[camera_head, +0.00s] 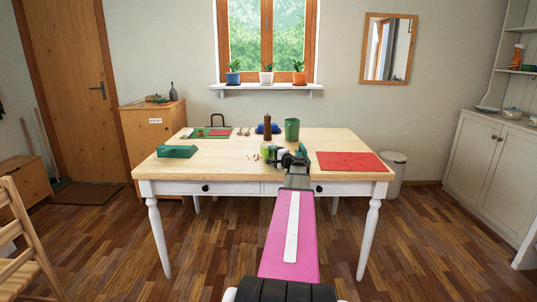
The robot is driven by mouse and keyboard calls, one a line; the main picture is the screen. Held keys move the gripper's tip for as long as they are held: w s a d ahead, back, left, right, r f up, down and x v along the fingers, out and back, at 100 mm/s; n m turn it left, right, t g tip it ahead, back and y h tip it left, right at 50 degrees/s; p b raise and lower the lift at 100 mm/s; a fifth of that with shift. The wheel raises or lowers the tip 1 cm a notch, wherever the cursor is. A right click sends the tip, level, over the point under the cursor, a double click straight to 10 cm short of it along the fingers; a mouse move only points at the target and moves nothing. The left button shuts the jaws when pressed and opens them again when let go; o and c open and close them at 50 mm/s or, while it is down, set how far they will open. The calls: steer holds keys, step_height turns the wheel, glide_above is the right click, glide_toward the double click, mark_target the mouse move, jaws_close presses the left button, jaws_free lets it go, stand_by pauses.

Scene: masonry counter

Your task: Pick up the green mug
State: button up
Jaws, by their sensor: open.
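A tall dark green mug (292,129) stands upright near the back of the wooden table, right of the middle. No handle can be made out at this size. My gripper (275,155) is over the table's middle, in front of the mug and lower in the picture, apart from it. It is open, though its fingers are small and dark here. A light green round object (266,149) is close beside the fingers, partly hidden by them; I cannot tell whether they touch.
On the table (220,160), a brown pepper mill (267,127) and a blue item (275,129) stand left of the mug. A red mat (350,161) lies right, a green box-like object (177,151) left, and a board (206,133) back left. The front left is clear.

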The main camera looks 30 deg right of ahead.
steer(key=shift+w, duration=0.6)
steer(key=shift+a, duration=0.1)
steer(key=c, duration=1.1)
